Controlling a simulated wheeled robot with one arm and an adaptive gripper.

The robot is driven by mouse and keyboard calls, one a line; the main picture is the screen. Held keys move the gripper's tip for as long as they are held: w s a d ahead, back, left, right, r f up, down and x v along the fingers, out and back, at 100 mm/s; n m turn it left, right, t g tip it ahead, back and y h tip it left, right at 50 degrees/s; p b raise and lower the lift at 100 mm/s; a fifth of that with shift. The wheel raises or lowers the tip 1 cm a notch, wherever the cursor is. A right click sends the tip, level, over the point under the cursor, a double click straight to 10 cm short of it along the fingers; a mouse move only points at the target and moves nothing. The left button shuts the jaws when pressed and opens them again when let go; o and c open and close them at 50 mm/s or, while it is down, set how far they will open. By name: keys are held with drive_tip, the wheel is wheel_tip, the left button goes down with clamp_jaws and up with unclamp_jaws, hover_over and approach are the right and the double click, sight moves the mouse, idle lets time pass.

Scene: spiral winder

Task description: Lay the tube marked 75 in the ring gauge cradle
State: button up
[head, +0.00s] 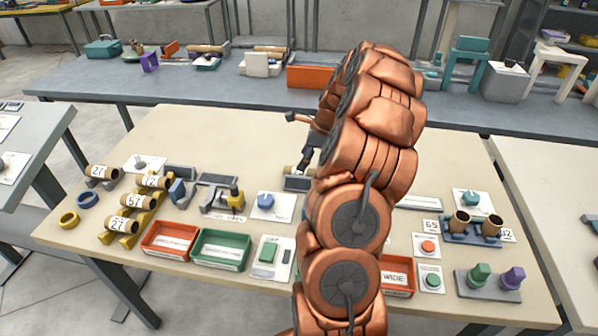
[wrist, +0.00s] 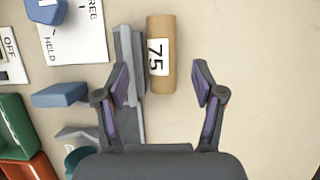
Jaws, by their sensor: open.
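The tube marked 75 (wrist: 162,78) is a brown cardboard cylinder with a white label. In the wrist view it lies lengthwise up the picture beside a long grey rail (wrist: 136,125). My gripper (wrist: 160,76) is open, with one finger on each side of the tube's near end. Its left fingertip overlaps the rail in the picture. Height above the tube is unclear. In the head view my gripper (head: 298,142) is behind my arm, and only a sliver of tube shows by a dark grey block (head: 298,183). I cannot tell which grey fixture is the ring gauge cradle.
Other tubes lie on yellow stands (head: 128,238) at left. A red tray (head: 170,240), a green tray (head: 222,262) and a blue-knobbed card (head: 272,205) are in front. A blue double holder (head: 470,238) stands at right. Tabletop right of the tube (wrist: 265,70) is clear.

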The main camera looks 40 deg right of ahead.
sight(300, 173)
drive_tip(key=shift+d+p+x, duration=0.2)
drive_tip(key=shift+p+x, duration=0.85)
drive_tip(key=shift+x, duration=2)
drive_tip(key=shift+f, duration=0.25)
drive_tip(key=shift+c, duration=0.4)
drive_tip(key=c, duration=1)
